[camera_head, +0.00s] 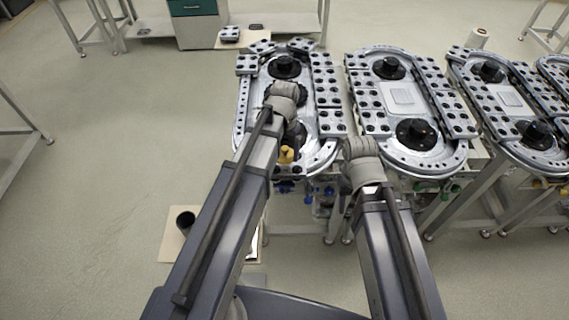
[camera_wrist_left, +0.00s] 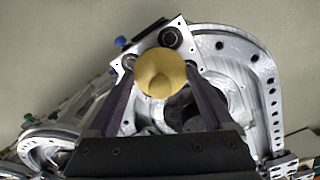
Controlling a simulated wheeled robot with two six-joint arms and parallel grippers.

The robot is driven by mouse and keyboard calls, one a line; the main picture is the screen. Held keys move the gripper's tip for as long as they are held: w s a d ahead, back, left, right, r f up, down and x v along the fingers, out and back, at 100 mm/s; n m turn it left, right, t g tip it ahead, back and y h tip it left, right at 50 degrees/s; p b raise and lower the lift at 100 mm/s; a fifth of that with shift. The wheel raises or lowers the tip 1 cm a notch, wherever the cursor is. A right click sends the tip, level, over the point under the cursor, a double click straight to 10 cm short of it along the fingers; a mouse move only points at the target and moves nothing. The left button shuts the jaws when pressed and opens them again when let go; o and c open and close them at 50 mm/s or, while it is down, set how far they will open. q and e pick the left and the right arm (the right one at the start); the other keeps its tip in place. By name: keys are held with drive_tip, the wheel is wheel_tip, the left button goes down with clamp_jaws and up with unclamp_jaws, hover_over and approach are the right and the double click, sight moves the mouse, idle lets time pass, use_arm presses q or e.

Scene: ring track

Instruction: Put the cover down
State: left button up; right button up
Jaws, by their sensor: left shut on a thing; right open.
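In the left wrist view, a yellow knob (camera_wrist_left: 160,72) sits between the two dark fingers of my left gripper (camera_wrist_left: 158,88). The fingers are shut on it. A metal plate with corner holes (camera_wrist_left: 128,62) shows around the knob, and I take it to be the cover; whether it touches the track cannot be told. In the head view, the yellow knob (camera_head: 286,154) and my left gripper (camera_head: 292,138) are over the near end of the leftmost ring track (camera_head: 240,130). My right wrist is over the gap beside the second track; its fingers are hidden.
The second ring track (camera_head: 400,97) stands to the right, with more tracks beyond. A dark cup (camera_head: 185,222) stands on a pale surface (camera_head: 171,247) at lower left. A teal-drawer cabinet (camera_head: 196,30) is at the back.

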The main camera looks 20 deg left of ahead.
sight(285, 155)
use_arm(q)
drive_tip(key=shift+f, duration=0.1)
wheel_tip(285, 155, down, 4)
drive_tip(key=b, duration=0.3)
drive_tip(key=shift+b, duration=0.4)
drive_tip(key=shift+d+r, duration=0.1)
drive_tip(key=shift+r, duration=0.15)
drive_tip(key=shift+f, duration=0.2)
drive_tip(key=o, duration=1.1)
drive_tip(key=shift+r, duration=0.1)
